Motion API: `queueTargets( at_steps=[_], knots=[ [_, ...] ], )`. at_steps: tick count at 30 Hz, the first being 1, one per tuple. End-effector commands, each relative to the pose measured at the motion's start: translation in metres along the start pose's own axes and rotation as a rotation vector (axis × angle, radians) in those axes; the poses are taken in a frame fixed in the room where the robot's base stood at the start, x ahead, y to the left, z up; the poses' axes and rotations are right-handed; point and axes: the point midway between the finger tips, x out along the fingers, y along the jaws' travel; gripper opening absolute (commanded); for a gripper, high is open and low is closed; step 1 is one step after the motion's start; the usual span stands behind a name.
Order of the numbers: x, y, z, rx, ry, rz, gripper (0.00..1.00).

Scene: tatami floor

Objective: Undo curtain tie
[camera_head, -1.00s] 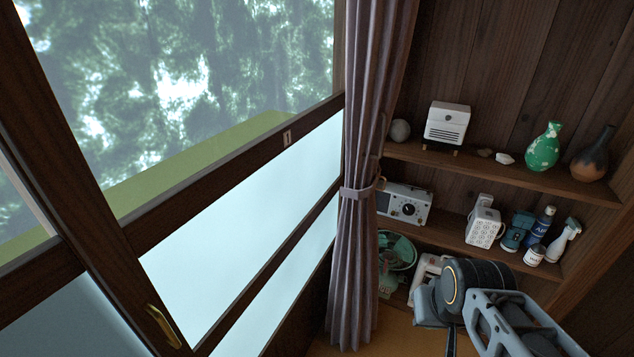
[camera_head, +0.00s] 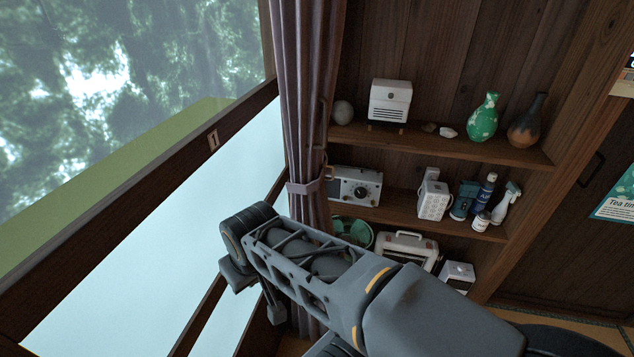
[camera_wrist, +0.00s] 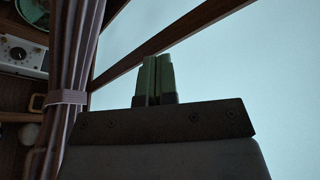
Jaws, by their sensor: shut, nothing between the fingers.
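The mauve curtain (camera_head: 305,90) hangs gathered at the window's right edge. A pale tie band (camera_head: 304,187) wraps around it and is closed, with a loop or hook at its right side. In the wrist view the tie (camera_wrist: 68,97) crosses the curtain (camera_wrist: 72,50) at left. My gripper (camera_wrist: 157,62) shows there with its green fingers together and empty, in front of the window pane, right of the tie and apart from it. In the head view my arm reaches across the lower middle and hides the curtain's lower part; the fingertips are hard to make out there.
Shelves (camera_head: 450,146) right of the curtain hold a white heater-like box (camera_head: 390,101), a radio (camera_head: 354,186), a green vase (camera_head: 483,118), a dark vase (camera_head: 527,121) and several bottles. The window frame (camera_head: 130,168) lies at left. A poster (camera_head: 615,196) hangs at far right.

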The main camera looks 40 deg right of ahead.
Motion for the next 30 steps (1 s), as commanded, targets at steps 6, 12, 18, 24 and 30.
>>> queueTargets(
  at_steps=[6,12,18,24,30],
  knots=[
    [0.003,0.002,-0.002,-0.006,0.009,0.002,0.00],
    [0.038,0.027,-0.038,-0.113,0.164,0.050,0.00],
    [0.087,0.112,-0.092,-0.341,0.427,0.309,0.00],
    [0.110,0.214,-0.106,-0.555,0.526,0.735,0.00],
    [0.112,0.285,-0.089,-0.709,0.455,1.110,0.00]
  ],
)
